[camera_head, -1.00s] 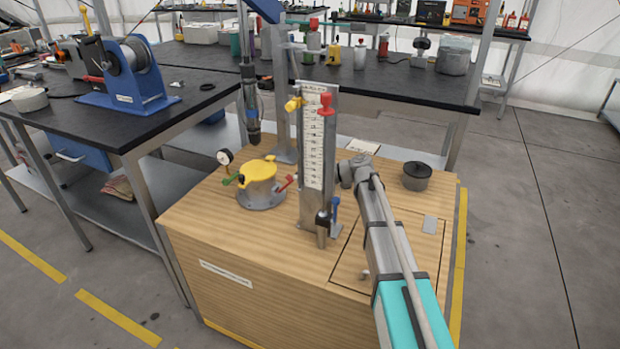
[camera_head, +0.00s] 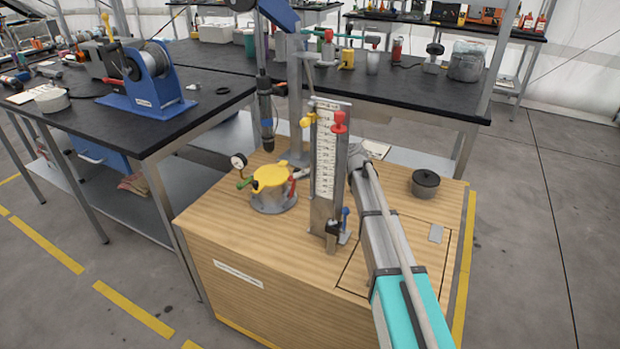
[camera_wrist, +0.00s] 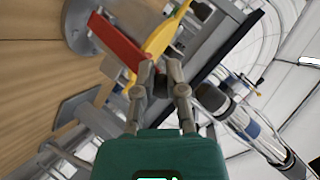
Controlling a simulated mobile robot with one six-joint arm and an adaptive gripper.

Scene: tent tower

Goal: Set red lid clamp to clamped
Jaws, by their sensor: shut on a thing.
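The red lid clamp (camera_head: 292,189) is at the right side of the yellow-lidded pot (camera_head: 271,179) on the wooden cabinet in the head view. It stands fairly steep, close to the lid. In the wrist view the red clamp lever (camera_wrist: 122,46) runs slantwise beside the yellow lid (camera_wrist: 168,32). My gripper (camera_wrist: 160,70) is shut on the lever's end, with the fingertips close together. In the head view the scale column hides my gripper; my arm reaches in behind it from the right. Whether the clamp is fully down cannot be told.
The tall scale column (camera_head: 326,165), with yellow and red knobs, stands right of the pot. A dial gauge (camera_head: 238,161) and a green handle (camera_head: 244,183) are at the pot's left. A hanging dark tool (camera_head: 266,112) is behind.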

